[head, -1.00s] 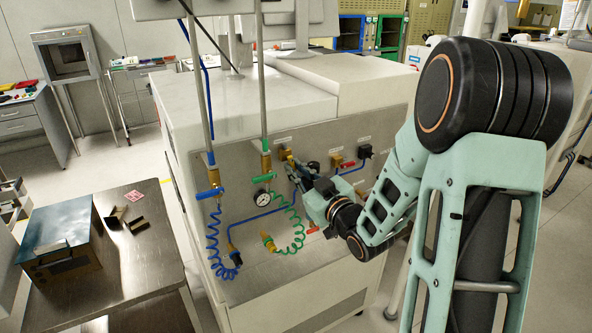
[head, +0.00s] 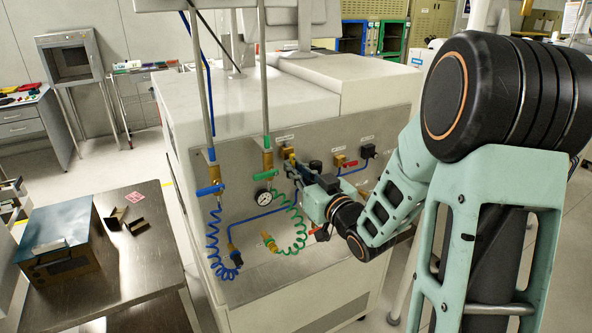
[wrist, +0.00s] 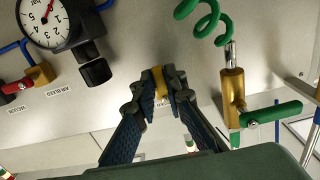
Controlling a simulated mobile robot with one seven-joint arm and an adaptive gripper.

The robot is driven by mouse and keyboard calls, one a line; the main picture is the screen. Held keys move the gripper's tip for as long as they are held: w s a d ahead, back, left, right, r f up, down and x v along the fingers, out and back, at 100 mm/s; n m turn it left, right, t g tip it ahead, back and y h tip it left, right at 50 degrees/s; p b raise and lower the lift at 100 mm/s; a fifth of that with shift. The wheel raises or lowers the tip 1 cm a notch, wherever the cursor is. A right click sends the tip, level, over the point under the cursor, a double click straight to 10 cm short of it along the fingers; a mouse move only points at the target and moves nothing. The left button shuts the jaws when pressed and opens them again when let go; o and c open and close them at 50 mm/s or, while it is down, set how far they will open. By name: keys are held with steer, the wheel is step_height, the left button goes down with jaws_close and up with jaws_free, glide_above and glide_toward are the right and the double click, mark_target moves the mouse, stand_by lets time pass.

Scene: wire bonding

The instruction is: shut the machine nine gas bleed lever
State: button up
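In the wrist view a small yellow lever or handle (wrist: 160,82) stands upright between the two dark fingertips of my gripper (wrist: 161,86). The fingers close in toward each other and seem to touch it on both sides; its valve body and label are hidden. In the head view my gripper (head: 291,161) is at the machine's front panel (head: 240,183), below a small label and right of the green-levered valve. There the fingers and my wrist cover most of the yellow part.
A green-handled brass valve (wrist: 232,100) with a green coiled hose is close on the right in the wrist view. A gauge (wrist: 45,20), a black knob (wrist: 97,72) and a red-levered valve (wrist: 38,75) by an AIR BLEED label are left. A steel table (head: 125,262) stands left.

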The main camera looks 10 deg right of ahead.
steer(key=o, duration=0.4)
steer(key=shift+c, duration=0.2)
steer(key=v, duration=0.7)
steer(key=shift+s, duration=0.2)
steer(key=shift+d+r, duration=0.1)
